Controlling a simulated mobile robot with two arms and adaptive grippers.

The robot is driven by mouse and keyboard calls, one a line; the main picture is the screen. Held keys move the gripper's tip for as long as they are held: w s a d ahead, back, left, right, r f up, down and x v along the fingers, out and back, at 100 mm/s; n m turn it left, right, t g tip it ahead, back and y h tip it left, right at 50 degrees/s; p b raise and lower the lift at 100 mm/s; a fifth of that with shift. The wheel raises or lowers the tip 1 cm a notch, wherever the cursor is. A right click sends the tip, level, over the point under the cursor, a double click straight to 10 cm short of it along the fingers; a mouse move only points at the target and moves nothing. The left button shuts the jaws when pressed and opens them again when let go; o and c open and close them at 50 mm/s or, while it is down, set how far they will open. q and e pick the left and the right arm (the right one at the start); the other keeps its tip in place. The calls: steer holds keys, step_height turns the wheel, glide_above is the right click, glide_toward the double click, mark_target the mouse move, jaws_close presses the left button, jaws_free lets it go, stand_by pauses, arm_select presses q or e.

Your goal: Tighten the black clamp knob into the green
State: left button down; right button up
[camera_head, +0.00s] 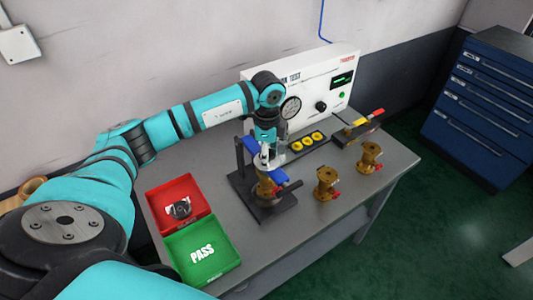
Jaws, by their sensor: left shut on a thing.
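My left gripper (267,161) points down over the clamp fixture (263,208), near the middle of the table. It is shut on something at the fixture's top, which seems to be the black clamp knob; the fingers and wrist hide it. Blue fixture parts show beside the gripper. A brass valve body (266,190) stands upright in the fixture below the gripper. No green mark can be made out at the clamp. My right gripper is not in view.
A red tray (158,192) holding a dark round part and a green PASS tray (183,262) lie left of the fixture. Two brass valves (327,183) (370,156) stand to the right. The white test panel (318,80) stands behind. The table's front right is clear.

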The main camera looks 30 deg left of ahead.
arm_select(q)
steer(key=m+b, duration=0.1)
steer(key=m, duration=0.5)
steer(key=shift+f+b, duration=0.2)
steer(key=shift+b, duration=0.15)
steer(key=m+b, duration=0.1)
steer(key=m, duration=0.4)
steer(key=c, duration=0.8)
jaws_free()
steer(key=shift+c, duration=0.2)
steer(key=shift+r, duration=0.2)
step_height(320, 180, up, 6)
steer(key=p, duration=0.4)
steer(key=shift+f, duration=0.1)
